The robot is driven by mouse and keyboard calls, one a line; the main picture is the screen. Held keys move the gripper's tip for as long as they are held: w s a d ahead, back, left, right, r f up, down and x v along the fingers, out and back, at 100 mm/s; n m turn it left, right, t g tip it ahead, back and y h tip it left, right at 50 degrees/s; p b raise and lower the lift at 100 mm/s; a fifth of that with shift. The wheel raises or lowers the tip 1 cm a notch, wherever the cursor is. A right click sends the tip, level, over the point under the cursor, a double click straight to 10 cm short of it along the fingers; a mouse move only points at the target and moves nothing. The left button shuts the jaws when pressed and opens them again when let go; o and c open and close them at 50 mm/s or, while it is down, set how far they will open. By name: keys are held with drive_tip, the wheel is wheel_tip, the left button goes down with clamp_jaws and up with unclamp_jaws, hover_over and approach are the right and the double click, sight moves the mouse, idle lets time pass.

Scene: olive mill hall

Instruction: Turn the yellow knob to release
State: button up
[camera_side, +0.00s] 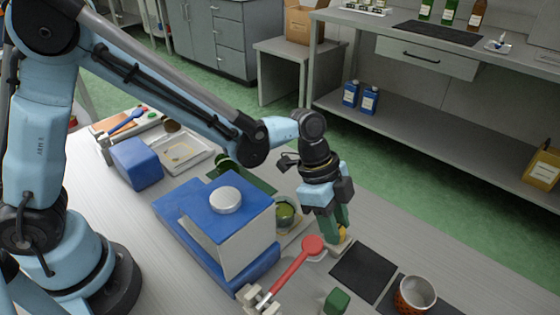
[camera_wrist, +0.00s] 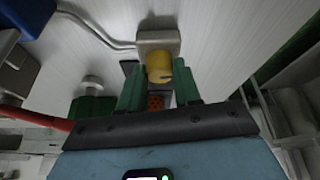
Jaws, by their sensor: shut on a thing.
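The yellow knob (camera_wrist: 158,67) sits on a small pale box (camera_wrist: 157,37) with a grey cable running from it. My gripper (camera_wrist: 158,88) has its two green fingers on either side of the knob and is shut on it. In the side view my gripper (camera_side: 337,226) points down at the bench, and only a bit of the yellow knob (camera_side: 342,232) shows between and behind the fingers. The fingers hide much of the knob and box there, so its turned position cannot be told.
A blue and white machine (camera_side: 245,245) stands close left of my gripper, with a green-filled cup (camera_side: 285,213) between. A red spoon (camera_side: 291,270) lies in front. A dark mat (camera_side: 364,271), green block (camera_side: 336,301) and metal-rimmed cup (camera_side: 415,294) are nearby.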

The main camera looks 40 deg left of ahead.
drive_tip(key=shift+s+n, duration=0.1)
drive_tip(key=shift+n, duration=0.2)
drive_tip(key=shift+s+d+n+t+y, duration=0.15)
drive_tip(key=shift+n+t, duration=0.4)
drive_tip(key=shift+n, duration=0.7)
drive_tip(key=shift+a+n+t+y, duration=0.1)
drive_tip(key=shift+n+t+y, duration=0.3)
drive_tip(key=shift+n, duration=0.85)
drive_tip(key=o, duration=1.1)
drive_tip(key=shift+c, duration=0.2)
drive_tip(key=shift+r, duration=0.15)
drive_tip(key=v, duration=1.1)
drive_tip(key=shift+s+a+r, duration=0.2)
drive_tip(key=shift+r, duration=0.1)
